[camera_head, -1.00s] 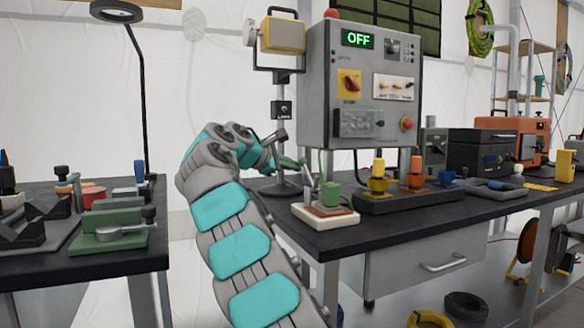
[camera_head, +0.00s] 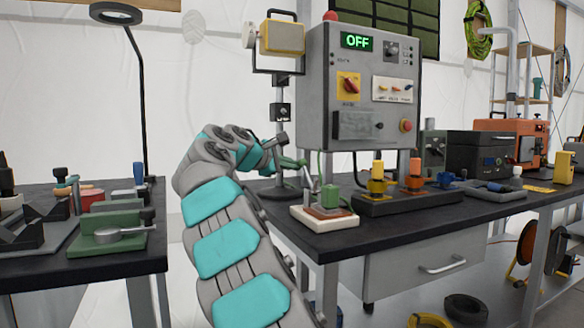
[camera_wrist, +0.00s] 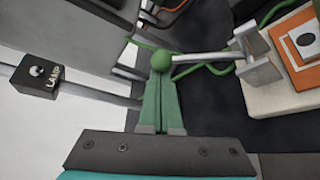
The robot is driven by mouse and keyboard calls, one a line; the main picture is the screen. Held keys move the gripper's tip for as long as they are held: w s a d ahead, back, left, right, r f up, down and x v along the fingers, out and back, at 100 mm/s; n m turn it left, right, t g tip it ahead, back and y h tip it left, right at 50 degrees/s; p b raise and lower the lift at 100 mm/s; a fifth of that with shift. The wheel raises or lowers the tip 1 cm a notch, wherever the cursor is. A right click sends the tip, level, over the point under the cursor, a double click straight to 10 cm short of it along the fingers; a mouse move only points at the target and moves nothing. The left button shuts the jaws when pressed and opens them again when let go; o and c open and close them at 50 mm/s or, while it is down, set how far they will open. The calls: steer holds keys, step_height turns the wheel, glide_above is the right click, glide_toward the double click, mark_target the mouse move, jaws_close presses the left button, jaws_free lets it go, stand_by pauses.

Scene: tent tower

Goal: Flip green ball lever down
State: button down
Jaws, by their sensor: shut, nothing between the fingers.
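The green ball (camera_wrist: 162,61) sits on the end of a silver lever rod (camera_wrist: 200,57) in the wrist view. The rod runs right, roughly level in the picture, to a metal bracket (camera_wrist: 259,58) by the switch's pale base (camera_wrist: 290,100). My gripper (camera_wrist: 159,78) has green fingers, shut and empty, with their tips right at the ball. I cannot tell whether they touch it. The ball is not clearly distinguishable there.
A control cabinet (camera_head: 362,80) reading OFF stands above the black bench (camera_head: 400,225). A lamp post (camera_head: 282,140) stands close behind my gripper. A black strip with coloured levers (camera_head: 400,202) lies to the right. A green cable (camera_wrist: 205,69) passes near the rod.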

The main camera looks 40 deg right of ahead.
steer(key=shift+s+r+m, duration=0.2)
steer(key=shift+s+m, duration=0.1)
steer(key=b, duration=0.1)
steer(key=s+m+t+h+b, duration=0.1)
steer(key=shift+s+a+r+m+b, duration=0.2)
steer(key=shift+s+r+m+b, duration=0.05)
steer(key=shift+r+m+b, duration=0.1)
steer(key=s+a+r+m+t+h+b, duration=0.1)
steer(key=s+m+b, duration=0.3)
steer(key=s, duration=0.5)
steer(key=shift+s+a+r+h+b, duration=0.15)
steer(key=shift+a+h+b, duration=0.5)
steer(key=shift+h, duration=0.15)
